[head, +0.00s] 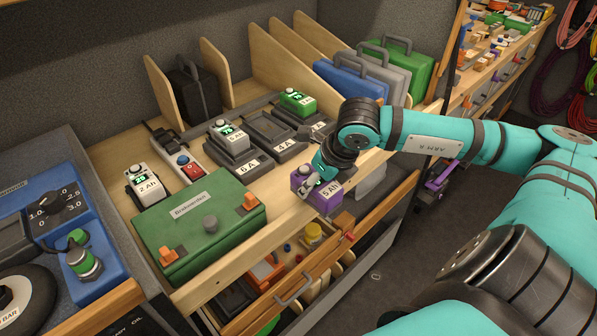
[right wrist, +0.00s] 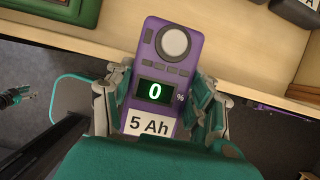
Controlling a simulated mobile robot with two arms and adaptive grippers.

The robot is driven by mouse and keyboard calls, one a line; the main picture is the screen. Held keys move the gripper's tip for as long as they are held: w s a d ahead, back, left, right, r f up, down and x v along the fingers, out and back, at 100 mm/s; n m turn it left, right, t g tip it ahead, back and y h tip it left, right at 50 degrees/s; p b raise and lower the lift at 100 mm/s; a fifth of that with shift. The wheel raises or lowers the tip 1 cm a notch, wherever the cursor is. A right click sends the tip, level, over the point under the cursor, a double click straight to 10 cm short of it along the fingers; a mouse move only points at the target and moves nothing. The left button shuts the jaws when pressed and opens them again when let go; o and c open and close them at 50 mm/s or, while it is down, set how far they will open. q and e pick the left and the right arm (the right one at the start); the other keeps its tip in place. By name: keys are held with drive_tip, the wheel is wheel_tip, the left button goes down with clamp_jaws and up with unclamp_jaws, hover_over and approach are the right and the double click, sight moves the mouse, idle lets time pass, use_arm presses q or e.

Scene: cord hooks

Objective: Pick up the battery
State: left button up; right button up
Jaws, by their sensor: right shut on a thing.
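The purple battery (head: 326,202) has a "5 Ah" label and shows at the bench's front edge in the head view. My right gripper (head: 308,182) is shut on it. In the right wrist view the battery (right wrist: 160,75) lies between the two fingers of the gripper (right wrist: 162,98), with a round grey knob at its top and a display reading 0 %. Its lower part overlaps the dark floor beyond the bench edge. Its underside is hidden, so I cannot tell whether it touches the bench.
A green box (head: 197,228) stands left of the battery. An open drawer (head: 300,291) with small parts sticks out below.

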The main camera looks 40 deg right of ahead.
sight(339, 190)
drive_tip(key=shift+s+d, duration=0.3)
drive_tip(key=shift+s, duration=0.15)
drive_tip(key=shift+s+d+r+b, duration=0.1)
drive_tip(key=shift+s+b, duration=0.2)
drive_tip(key=shift+s, duration=0.25)
drive_tip(key=shift+s+d+r+b, duration=0.1)
drive_tip(key=shift+s+b, duration=0.2)
drive_tip(key=shift+s, duration=0.25)
drive_tip(key=shift+s+d+r, duration=0.1)
drive_tip(key=shift+s+d, duration=0.1)
drive_tip(key=shift+s, duration=0.4)
drive_tip(key=shift+s+d, duration=0.15)
drive_tip(key=shift+s, duration=0.4)
drive_tip(key=shift+w, duration=0.15)
